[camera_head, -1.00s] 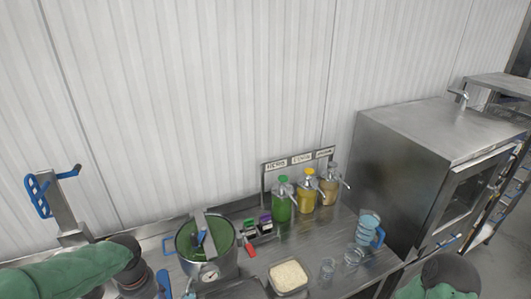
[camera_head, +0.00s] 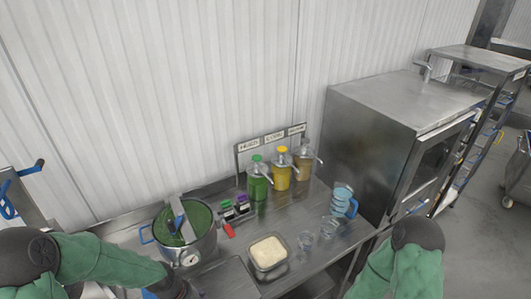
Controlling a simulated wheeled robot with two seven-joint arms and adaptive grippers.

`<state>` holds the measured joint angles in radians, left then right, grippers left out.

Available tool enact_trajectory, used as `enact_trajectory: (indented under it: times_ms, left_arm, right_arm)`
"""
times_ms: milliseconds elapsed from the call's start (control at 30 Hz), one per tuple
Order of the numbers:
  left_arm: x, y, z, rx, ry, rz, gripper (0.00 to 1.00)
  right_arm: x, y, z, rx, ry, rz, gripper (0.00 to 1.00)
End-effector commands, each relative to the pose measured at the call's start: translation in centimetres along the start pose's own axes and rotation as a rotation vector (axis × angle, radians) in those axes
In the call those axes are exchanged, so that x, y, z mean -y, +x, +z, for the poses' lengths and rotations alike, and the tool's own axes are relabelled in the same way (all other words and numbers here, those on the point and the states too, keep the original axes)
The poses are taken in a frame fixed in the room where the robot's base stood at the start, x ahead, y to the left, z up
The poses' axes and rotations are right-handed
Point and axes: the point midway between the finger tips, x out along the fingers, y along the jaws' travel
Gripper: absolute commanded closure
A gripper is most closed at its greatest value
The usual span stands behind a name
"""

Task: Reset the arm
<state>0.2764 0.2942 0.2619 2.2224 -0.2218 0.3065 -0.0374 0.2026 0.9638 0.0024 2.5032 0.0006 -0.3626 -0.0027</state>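My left arm, in a green sleeve, comes in from the left in the head view. Its dark end (camera_head: 172,284) is at the bottom edge, in front of the steel pot (camera_head: 203,250). I cannot make out its gripper fingers. My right arm shows at the bottom right with a green sleeve and a dark joint. Its gripper is out of the picture. A clear container of rice (camera_head: 268,270) stands on the steel counter, right of the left arm's end and apart from it.
The pot holds green contents and utensils. Green (camera_head: 258,184), yellow (camera_head: 281,175) and tan (camera_head: 304,163) pump bottles stand at the back. Clear cups (camera_head: 306,241) and a blue-handled jug (camera_head: 343,202) are at the right. A large steel oven (camera_head: 372,150) stands beyond the counter's right end.

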Motion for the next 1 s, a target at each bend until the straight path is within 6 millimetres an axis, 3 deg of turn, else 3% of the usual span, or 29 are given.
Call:
enact_trajectory:
  times_ms: [100, 400, 833, 1000]
  left_arm:
    - [-1.8, 3.7, 1.2, 0.011, -0.024, 0.037, 0.37]
    - [-5.3, 11.0, 4.9, 0.015, -0.103, 0.082, 0.37]
    - [-7.1, 16.1, 9.7, 0.024, -0.174, 0.072, 0.37]
    - [-6.2, 18.7, 9.4, 0.017, -0.173, 0.072, 0.37]
  right_arm:
    - [0.0, 0.0, 0.0, 0.0, 0.0, 0.0, 0.59]
    - [0.0, 0.0, 0.0, 0.0, 0.0, 0.0, 0.59]
    - [0.0, 0.0, 0.0, 0.0, 0.0, 0.0, 0.59]
    - [-1.0, 2.8, -0.1, 0.001, 0.0, 0.0, 0.59]
